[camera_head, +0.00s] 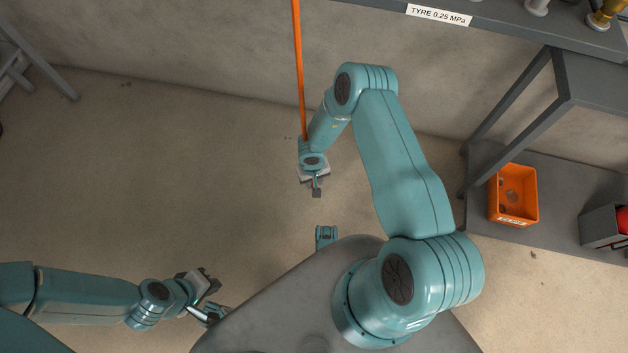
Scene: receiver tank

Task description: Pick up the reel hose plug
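The orange hose (299,70) runs down from the top edge of the head view, nearly straight. Its lower end meets my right wrist and passes out of sight there. I cannot make out the plug; its place at the hose's end is not visible. My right gripper (316,190) points downward just below that spot, seen nearly edge-on, so its finger gap does not show. My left gripper (210,279) is at the lower left, away from the hose, with its dark fingertips slightly apart and nothing visible between them.
A grey bench (500,22) with a "TYRE 0.25 MPa" label (440,15) and fittings stands at the top right. An orange crate (494,208) and a grey box (598,226) sit on the low shelf at right.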

